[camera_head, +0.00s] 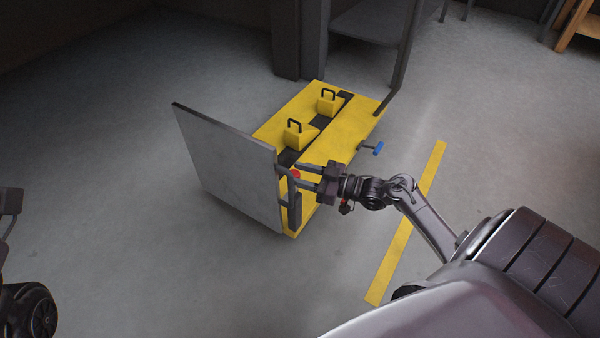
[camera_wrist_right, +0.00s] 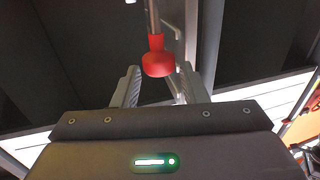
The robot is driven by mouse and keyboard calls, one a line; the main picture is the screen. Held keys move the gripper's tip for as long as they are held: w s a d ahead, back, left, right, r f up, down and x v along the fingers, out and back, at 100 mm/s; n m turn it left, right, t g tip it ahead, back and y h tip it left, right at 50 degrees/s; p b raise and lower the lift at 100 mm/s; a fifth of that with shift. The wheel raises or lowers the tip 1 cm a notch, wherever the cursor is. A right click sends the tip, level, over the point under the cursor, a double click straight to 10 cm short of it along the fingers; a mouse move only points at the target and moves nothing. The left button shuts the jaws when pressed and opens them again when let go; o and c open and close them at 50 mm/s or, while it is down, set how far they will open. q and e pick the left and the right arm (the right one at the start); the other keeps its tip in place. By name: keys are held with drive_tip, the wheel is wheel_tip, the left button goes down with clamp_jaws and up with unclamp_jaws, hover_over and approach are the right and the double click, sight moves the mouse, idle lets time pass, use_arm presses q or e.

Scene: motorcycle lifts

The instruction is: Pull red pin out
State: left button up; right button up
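The red pin (camera_head: 295,174) sits by the inner side of the upright grey plate, at the near end of the yellow motorcycle lift (camera_head: 345,135). In the right wrist view the pin's round red knob (camera_wrist_right: 158,62) hangs on a metal rod. My right gripper (camera_head: 300,176) is open, its fingers pointing left at the pin. In the wrist view the knob appears between the fingertips (camera_wrist_right: 160,75), with space on both sides; its exact depth is unclear. Part of my left arm (camera_head: 10,210) shows at the left edge; its finger opening is unclear.
The tall grey plate (camera_head: 230,165) stands close to the right gripper's fingertips. Two yellow blocks with black handles (camera_head: 299,135) (camera_head: 328,101) sit on the lift. A blue knob (camera_head: 378,148) sticks out at its right side. Dark posts stand behind; the left floor is clear.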

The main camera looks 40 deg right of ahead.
drive_tip(key=p+v, duration=0.2)
drive_tip(key=v, duration=0.5)
drive_tip(key=shift+s+d, duration=0.1)
drive_tip(key=shift+d, duration=0.05)
idle(0.3)
